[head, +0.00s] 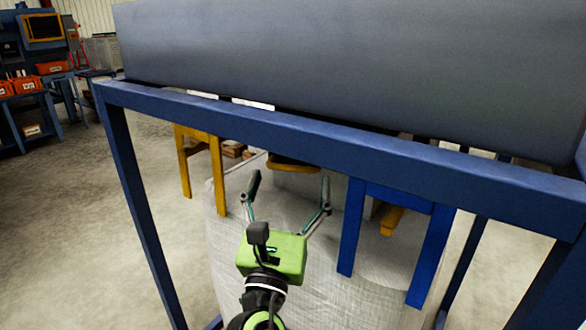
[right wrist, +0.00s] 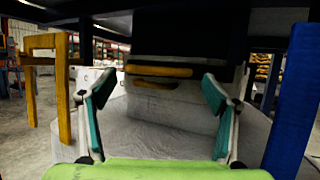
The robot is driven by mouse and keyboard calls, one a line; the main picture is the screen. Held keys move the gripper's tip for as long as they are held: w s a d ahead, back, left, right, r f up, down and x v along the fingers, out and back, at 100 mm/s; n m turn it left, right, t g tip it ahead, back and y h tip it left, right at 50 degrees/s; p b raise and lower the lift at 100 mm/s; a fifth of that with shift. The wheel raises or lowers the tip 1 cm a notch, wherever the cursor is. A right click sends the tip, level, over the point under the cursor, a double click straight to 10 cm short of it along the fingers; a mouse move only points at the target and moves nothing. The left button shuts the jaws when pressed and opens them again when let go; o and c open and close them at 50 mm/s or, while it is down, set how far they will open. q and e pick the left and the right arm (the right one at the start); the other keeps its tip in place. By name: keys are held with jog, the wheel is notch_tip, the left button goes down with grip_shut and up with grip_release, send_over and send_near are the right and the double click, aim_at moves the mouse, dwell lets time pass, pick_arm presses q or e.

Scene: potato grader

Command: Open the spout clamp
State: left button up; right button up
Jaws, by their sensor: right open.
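A yellow two-bar clamp (right wrist: 158,71) lies across the front of the spout in the right wrist view, its two bars one above the other. In the head view one yellow bar (head: 293,163) of it shows below the blue frame. Pale spout cloth (right wrist: 180,108) hangs around and below the bars. My right gripper (head: 289,187) is open and empty. In the right wrist view its fingers (right wrist: 160,90) stand on either side of the clamp's line, apart from it by a distance I cannot judge. My left gripper is not in view.
A large white bulk bag (head: 340,285) stands below. A yellow bracket (head: 216,170) hangs at left and a blue bracket (head: 350,225) at right of my gripper. A blue frame beam (head: 330,150) and a grey hopper (head: 350,65) cross above. Open floor (head: 80,230) lies left.

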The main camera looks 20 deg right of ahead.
aim_at(293, 170)
jog(key=x, duration=0.3)
jog(key=shift+w+d, duration=0.15)
jog(key=shift+w, duration=0.05)
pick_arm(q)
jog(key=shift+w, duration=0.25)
pick_arm(e)
jog(key=shift+w+d+r, duration=0.1)
jog(key=shift+w+r, duration=0.05)
jog(key=shift+w, duration=0.1)
